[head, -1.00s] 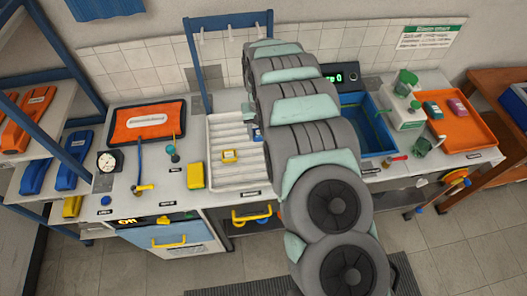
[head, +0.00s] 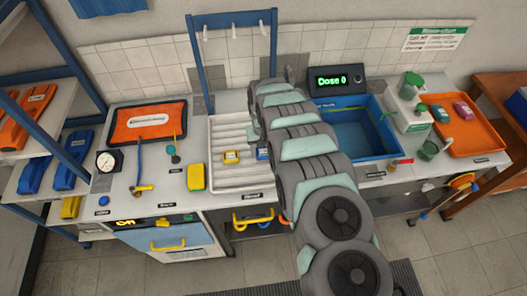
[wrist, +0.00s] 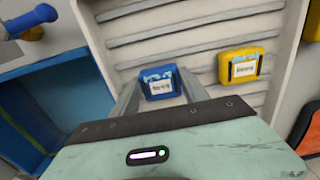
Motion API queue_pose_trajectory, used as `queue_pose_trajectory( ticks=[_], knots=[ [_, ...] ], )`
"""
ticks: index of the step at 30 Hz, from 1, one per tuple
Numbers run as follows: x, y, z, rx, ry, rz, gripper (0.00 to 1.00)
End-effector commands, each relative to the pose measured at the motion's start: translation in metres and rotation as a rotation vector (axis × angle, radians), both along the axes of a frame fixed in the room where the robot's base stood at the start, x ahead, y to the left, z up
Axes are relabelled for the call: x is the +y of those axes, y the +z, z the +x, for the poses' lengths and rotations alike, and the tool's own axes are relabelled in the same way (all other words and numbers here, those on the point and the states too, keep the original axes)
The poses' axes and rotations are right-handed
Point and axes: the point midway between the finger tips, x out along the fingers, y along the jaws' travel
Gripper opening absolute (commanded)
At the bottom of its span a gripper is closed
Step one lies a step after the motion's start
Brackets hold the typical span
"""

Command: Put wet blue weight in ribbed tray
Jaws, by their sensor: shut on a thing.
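The ribbed tray (head: 228,128) is a pale tray with raised ridges, at the middle of the bench in the head view. It fills much of the wrist view (wrist: 205,40). The blue weight (wrist: 162,84) has a white label and sits between the two fingers of my gripper (wrist: 158,90), which is shut on it. The weight is over or on the tray; I cannot tell if it touches the ridges. In the head view the blue weight (head: 262,153) shows beside my arm, which hides the gripper. Whether its surface is wet is not clear.
A yellow weight (head: 231,157) lies in the tray beside the blue one. A yellow sponge-like block (head: 196,177) is left of the tray. The blue basin (head: 375,150) is to the right, and an orange tray (head: 470,128) beyond it. The back of the ribbed tray is clear.

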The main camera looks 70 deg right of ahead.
Motion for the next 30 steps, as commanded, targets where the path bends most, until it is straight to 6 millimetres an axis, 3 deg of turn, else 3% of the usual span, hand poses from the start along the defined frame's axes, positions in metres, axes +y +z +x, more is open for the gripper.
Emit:
queue_pose_trajectory(
  ticks=[5,6,12,25,30],
  knots=[
    [0.000,-0.004,0.000,0.000,0.000,0.000,0.00],
    [0.000,-0.003,0.000,0.000,0.000,0.000,0.55],
    [0.000,-0.003,0.000,0.001,0.000,0.001,0.71],
    [0.000,0.003,0.000,0.001,0.000,0.002,0.74],
    [0.000,0.019,0.000,0.002,0.000,0.001,0.74]
  ],
)
